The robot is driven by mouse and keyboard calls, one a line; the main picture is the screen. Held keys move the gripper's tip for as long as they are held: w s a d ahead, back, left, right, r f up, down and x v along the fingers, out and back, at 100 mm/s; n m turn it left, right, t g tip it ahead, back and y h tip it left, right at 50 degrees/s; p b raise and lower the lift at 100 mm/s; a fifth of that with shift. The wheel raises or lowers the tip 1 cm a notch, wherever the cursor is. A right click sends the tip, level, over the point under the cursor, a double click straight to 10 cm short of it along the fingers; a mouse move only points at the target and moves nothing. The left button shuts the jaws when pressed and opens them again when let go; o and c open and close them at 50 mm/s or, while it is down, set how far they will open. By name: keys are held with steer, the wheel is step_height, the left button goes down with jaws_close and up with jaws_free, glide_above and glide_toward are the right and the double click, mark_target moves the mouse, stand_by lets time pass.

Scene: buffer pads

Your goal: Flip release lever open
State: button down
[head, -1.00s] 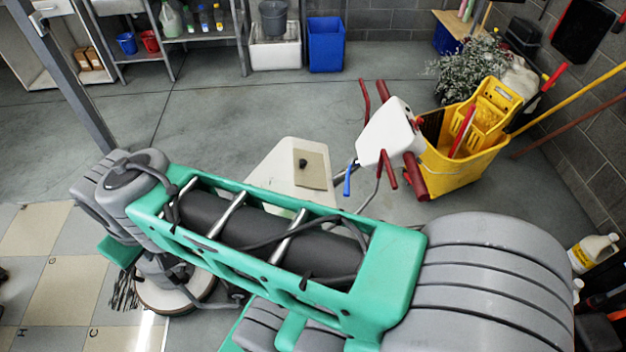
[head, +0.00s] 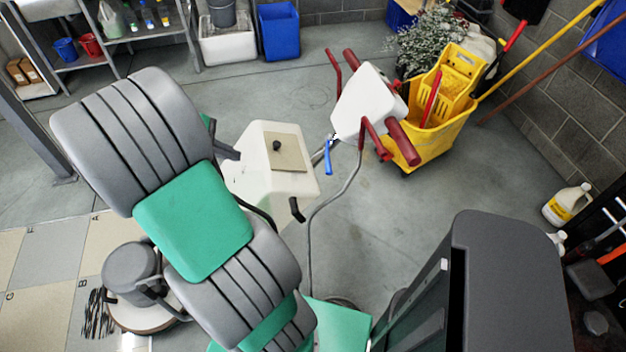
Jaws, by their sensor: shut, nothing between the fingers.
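A white handle head (head: 362,103) with dark red grips and thin red levers stands right of centre in the head view. A blue lever (head: 328,158) hangs from its lower left side. A bent grey tube runs down from the head. I cannot tell which lever is the release lever. A floor machine with a grey motor (head: 130,268) and a round pale base sits at lower left, partly behind my arm. My grey and green arm fills the left and lower middle. My gripper is not in view, so its place relative to the levers cannot be seen.
A pale body (head: 242,168) with a tan plate and black knob stands left of the handle head. A yellow mop bucket (head: 432,142) is close behind the head. A blue bin (head: 279,32) stands at the back. Grey floor is clear right of centre.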

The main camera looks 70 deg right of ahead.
mark_target(329, 156)
steer(key=s+d+f+g, duration=0.1)
steer(key=s+d, duration=0.1)
steer(key=s, duration=0.1)
steer(key=s+d+f+g+b, duration=0.1)
steer(key=s+d+f+g, duration=0.1)
steer(key=s, duration=0.2)
steer(key=s+d+f+n+g, duration=0.1)
steer(key=s+d+f+g, duration=0.1)
steer(key=s, duration=0.2)
steer(key=shift+s+d+f+y+b, duration=0.1)
steer(key=shift+d+f+y+b, duration=0.1)
steer(key=shift+d+y+b, duration=0.15)
steer(key=shift+s+r, duration=0.15)
steer(key=x, duration=1)
steer(key=shift+r+b, duration=0.1)
steer(key=shift+b, duration=0.3)
steer(key=shift+r, duration=0.1)
